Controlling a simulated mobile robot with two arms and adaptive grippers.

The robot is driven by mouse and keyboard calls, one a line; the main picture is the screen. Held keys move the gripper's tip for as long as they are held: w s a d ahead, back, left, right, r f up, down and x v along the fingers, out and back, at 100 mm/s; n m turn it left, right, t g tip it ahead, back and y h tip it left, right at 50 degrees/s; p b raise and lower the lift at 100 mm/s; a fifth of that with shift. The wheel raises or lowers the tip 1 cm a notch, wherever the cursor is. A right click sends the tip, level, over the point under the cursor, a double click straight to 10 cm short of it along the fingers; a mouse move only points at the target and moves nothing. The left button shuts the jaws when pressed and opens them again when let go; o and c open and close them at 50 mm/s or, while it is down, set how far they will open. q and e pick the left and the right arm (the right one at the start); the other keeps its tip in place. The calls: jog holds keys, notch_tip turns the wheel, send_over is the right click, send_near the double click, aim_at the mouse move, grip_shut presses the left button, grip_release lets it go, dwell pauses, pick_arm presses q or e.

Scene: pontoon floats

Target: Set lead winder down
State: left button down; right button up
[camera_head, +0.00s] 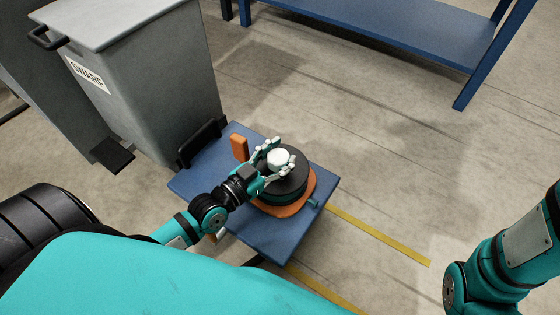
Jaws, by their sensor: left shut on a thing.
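The lead winder (287,185) is a round dark drum with a teal band and a pale knob on top. It is over an orange pad or base (302,206) at the right part of a small blue table (262,235). My left gripper (279,159) is shut around the pale knob from the left. I cannot tell whether the winder rests on the orange piece or hangs just above it. My right arm shows at the right edge; its gripper is outside the view.
An orange upright block (239,147) and a black bracket (199,143) stand at the table's back left. A grey bin (140,85) stands behind. A blue bench (400,25) is at the top right. The floor with yellow lines (380,235) is clear on the right.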

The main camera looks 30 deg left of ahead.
pick_arm(q)
jog(key=shift+f, duration=0.1)
jog(key=c, duration=1.1)
grip_release()
jog(key=shift+f, duration=0.25)
jog(key=o, duration=0.6)
jog(key=shift+r, duration=0.15)
